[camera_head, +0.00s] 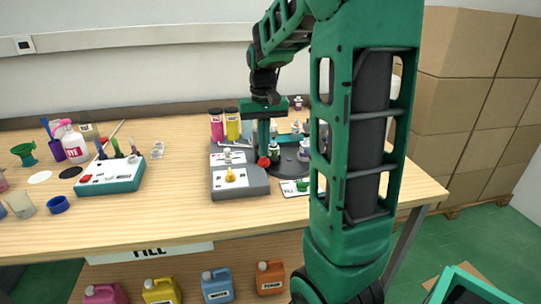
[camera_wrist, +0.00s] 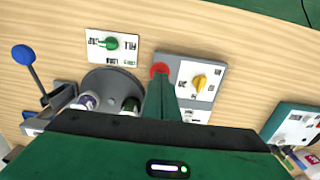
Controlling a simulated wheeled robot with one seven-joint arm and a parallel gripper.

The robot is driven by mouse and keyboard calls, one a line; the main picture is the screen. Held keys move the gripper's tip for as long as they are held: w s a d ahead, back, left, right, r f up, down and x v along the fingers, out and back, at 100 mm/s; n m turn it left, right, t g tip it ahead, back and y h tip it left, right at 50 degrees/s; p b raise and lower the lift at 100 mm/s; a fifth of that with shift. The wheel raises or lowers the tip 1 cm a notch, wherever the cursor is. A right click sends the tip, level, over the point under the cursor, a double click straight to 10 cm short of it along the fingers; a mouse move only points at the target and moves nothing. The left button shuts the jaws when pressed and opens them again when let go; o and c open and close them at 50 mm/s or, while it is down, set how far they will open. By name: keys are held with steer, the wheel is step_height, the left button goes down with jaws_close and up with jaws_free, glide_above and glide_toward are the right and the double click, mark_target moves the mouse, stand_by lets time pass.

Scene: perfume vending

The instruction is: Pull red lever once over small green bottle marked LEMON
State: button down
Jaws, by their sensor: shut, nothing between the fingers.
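The red lever's round knob (camera_head: 263,162) shows at the front edge of a dark round turntable (camera_head: 288,172), beside the grey control box. My gripper (camera_head: 264,138) points down, shut and empty, just above and behind the red knob. In the wrist view the shut fingertips (camera_wrist: 160,82) lie right beside the red knob (camera_wrist: 159,69); I cannot tell whether they touch. A small bottle with a green label (camera_head: 274,151) stands on the turntable next to the knob; its marking is too small to read. In the wrist view my gripper partly covers a dark-green bottle (camera_wrist: 130,104).
The grey box with a yellow knob (camera_head: 230,174) stands to the left of the lever. A card with a green knob (camera_head: 302,186) lies in front of the turntable. Pink and yellow cylinders (camera_head: 216,125) stand behind. A blue-ball lever (camera_wrist: 24,55) shows in the wrist view.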

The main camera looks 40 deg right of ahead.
mark_target(264, 159)
steer(key=shift+f, duration=0.1)
steer(key=shift+f, duration=2.7)
steer(key=shift+r, duration=4.3)
steer(key=shift+s, duration=0.1)
steer(key=s+a+f, duration=0.2)
steer(key=s, duration=0.5)
steer(key=s+a+f, duration=0.2)
steer(key=s+a, duration=0.1)
steer(key=s, duration=0.5)
steer(key=s+a+f, duration=0.2)
steer(key=s+a, duration=0.1)
steer(key=s, duration=0.5)
steer(key=shift+f, duration=0.4)
